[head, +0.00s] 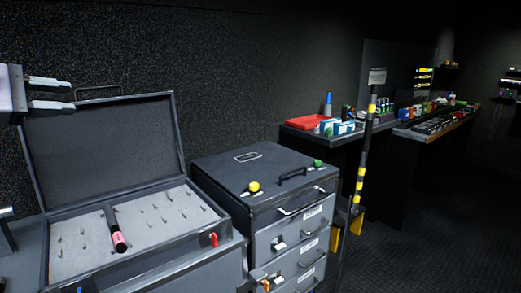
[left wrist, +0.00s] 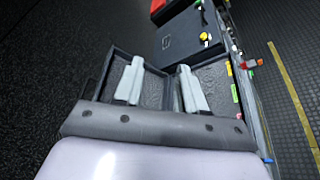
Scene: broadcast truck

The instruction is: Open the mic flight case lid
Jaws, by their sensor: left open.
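The mic flight case (head: 235,243) stands at the left with its lid (head: 100,140) raised, leaning back toward the dark wall. Its grey foam inside (head: 160,222) has several small slots. One dark microphone with a pink band (head: 118,240) lies in it. A red latch (head: 213,240) shows at the front right. My left gripper (head: 72,95) is at the lid's upper left edge, fingers apart with nothing seen between them. In the left wrist view, my open fingers (left wrist: 160,85) appear over the case. I cannot tell if they touch the lid.
A grey drawer cabinet (head: 245,175) with yellow and green knobs stands right of the case. Beyond it are a desk with a red tray (head: 306,122), a yellow-black striped pole (head: 361,180) and a long console (head: 435,125). The floor (head: 430,225) at the right is clear.

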